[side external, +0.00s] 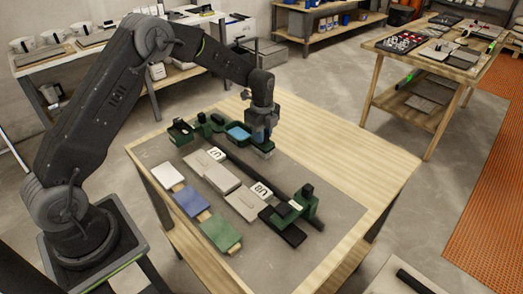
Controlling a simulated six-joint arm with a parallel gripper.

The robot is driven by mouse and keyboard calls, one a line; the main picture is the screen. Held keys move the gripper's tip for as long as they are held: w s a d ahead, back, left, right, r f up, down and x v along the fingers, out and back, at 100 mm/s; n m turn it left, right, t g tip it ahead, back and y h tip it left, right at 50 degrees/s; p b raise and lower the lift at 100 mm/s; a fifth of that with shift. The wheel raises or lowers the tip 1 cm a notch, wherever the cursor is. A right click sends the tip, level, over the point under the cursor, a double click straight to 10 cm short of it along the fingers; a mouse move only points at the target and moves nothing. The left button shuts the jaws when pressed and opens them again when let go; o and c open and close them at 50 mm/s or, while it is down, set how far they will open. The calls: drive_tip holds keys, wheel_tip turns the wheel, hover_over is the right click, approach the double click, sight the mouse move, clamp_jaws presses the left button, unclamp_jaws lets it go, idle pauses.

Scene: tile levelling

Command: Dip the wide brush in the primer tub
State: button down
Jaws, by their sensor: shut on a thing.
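My gripper (261,138) points down over the far part of the work table. It is shut on the wide brush (265,149), of which only a small grey-green part shows below the fingers. A dark green holder with a light blue surface, seemingly the primer tub (238,132), stands just left of the gripper. The brush is beside the tub on its right in this view. I cannot tell its exact height or whether its bristles touch anything.
Grey tiles marked U7 (208,163) and U8 (245,203) lie on the grey mat (310,245). White, blue (188,200) and green (220,232) pieces lie at left. A dark bar runs to a green fixture (306,206). The table's right side (365,170) is bare wood.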

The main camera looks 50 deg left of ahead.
drive_tip(key=shift+r, duration=2.9)
drive_tip(key=a+r, duration=0.3)
drive_tip(key=a, duration=0.8)
drive_tip(key=shift+a+f, duration=0.15)
drive_tip(key=shift+f, duration=2.1)
drive_tip(key=shift+a+f, duration=0.1)
drive_tip(key=shift+f, duration=2.15)
wheel_tip(320, 180, up, 9)
drive_tip(key=shift+f, duration=0.2)
